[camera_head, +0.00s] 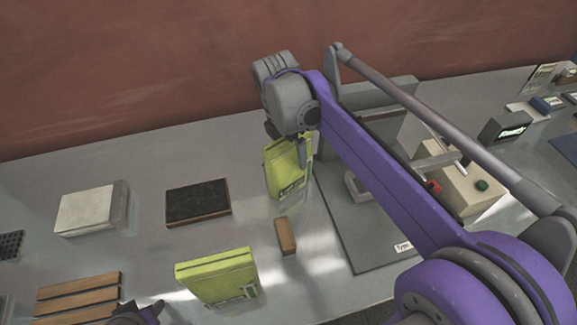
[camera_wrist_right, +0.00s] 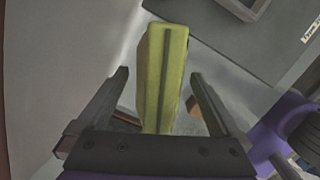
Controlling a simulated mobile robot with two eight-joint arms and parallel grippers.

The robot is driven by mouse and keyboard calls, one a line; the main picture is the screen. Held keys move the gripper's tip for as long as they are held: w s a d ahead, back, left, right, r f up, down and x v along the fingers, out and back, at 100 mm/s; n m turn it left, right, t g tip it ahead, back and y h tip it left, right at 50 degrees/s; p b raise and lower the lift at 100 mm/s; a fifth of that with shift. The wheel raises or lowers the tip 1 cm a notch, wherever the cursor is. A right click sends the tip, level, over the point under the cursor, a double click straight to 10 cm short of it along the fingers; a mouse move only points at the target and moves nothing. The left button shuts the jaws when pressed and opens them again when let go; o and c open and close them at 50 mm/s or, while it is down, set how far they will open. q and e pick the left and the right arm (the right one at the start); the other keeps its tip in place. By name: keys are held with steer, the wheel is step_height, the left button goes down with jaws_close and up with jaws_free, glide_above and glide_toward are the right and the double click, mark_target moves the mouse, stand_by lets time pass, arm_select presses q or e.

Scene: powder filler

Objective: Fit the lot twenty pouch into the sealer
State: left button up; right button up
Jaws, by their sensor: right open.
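A yellow-green pouch (camera_head: 280,172) stands upright on the table under my right gripper (camera_head: 288,138). In the right wrist view, the pouch (camera_wrist_right: 166,68) lies between the two fingers of my right gripper (camera_wrist_right: 160,76), which is open with a gap on each side. A second yellow-green pouch (camera_head: 218,278) stands nearer the front. I cannot read which one is lot twenty. The sealer (camera_head: 462,190), with a beige block, red knob and dark green button, stands on a dark base plate (camera_head: 365,250) at right, partly hidden by my right arm. My left gripper (camera_head: 138,312) only just shows at the bottom edge.
A small brown block (camera_head: 286,236) lies between the front pouch and the base plate. A dark-topped pad (camera_head: 198,201), a pale box (camera_head: 90,209) and wooden slats (camera_head: 78,294) lie at left. A red wall (camera_head: 130,70) rises behind.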

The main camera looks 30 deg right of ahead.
steer(key=shift+c, duration=0.2)
jaws_close()
stand_by(0.4)
